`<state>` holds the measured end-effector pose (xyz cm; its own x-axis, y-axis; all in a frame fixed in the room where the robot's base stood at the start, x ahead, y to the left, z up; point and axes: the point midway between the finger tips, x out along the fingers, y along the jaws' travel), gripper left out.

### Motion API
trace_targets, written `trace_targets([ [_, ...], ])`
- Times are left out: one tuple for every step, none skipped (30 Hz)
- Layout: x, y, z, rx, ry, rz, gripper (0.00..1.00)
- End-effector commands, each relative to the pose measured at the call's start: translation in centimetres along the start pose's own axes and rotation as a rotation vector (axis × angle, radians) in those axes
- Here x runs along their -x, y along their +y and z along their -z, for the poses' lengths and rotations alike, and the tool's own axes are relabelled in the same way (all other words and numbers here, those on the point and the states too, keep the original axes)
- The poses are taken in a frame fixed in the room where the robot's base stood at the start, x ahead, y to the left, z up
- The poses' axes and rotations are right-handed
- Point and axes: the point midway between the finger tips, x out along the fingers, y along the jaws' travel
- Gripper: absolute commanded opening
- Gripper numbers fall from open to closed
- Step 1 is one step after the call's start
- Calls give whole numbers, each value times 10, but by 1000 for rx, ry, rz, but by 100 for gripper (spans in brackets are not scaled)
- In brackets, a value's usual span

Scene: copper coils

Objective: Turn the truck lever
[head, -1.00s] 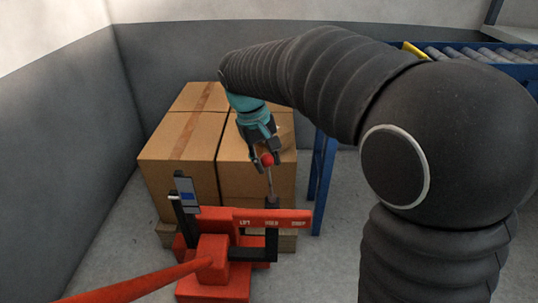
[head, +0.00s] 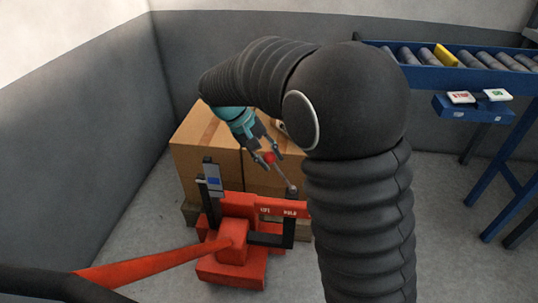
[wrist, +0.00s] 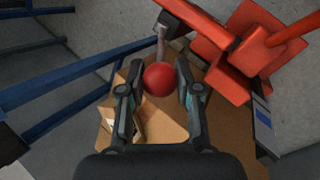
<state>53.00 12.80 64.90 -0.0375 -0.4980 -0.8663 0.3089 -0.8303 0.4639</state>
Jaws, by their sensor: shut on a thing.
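The truck lever (head: 283,176) is a thin grey rod with a red ball knob (head: 269,157) on top. It rises from a dark pivot at the right end of the red lettered plate (head: 283,209) and leans to the left. My gripper (head: 267,158) is shut on the red knob, with a finger on each side. In the wrist view the knob (wrist: 158,80) sits between the fingertips, and the rod runs up from it to the red truck (wrist: 240,50). My arm hides the right end of the plate in the head view.
Cardboard boxes (head: 205,155) stand behind the truck. The truck's red handle (head: 150,266) reaches toward the lower left. A blue roller conveyor (head: 440,75) with a button box (head: 475,108) is at the right. Grey walls close the left and back.

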Motion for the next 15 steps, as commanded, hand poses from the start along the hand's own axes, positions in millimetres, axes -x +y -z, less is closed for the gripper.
trace_targets([
  [-1,-3,1,2,3,4,0],
  [-1,-3,1,2,3,4,0],
  [-1,-3,1,2,3,5,0],
  [0,-3,1,2,4,5,0],
  [0,-3,1,2,4,5,0],
  [0,-3,1,2,4,5,0],
  [0,-4,1,2,4,5,0],
  [0,-4,1,3,4,5,38],
  [0,-4,1,3,4,5,48],
  [0,-3,1,3,4,5,55],
  [0,-3,1,3,4,4,59],
  [-1,-3,1,2,3,4,59],
  [-1,-2,1,1,3,4,59],
  [-1,-2,1,1,3,4,59],
  [-1,-2,1,0,2,4,59],
])
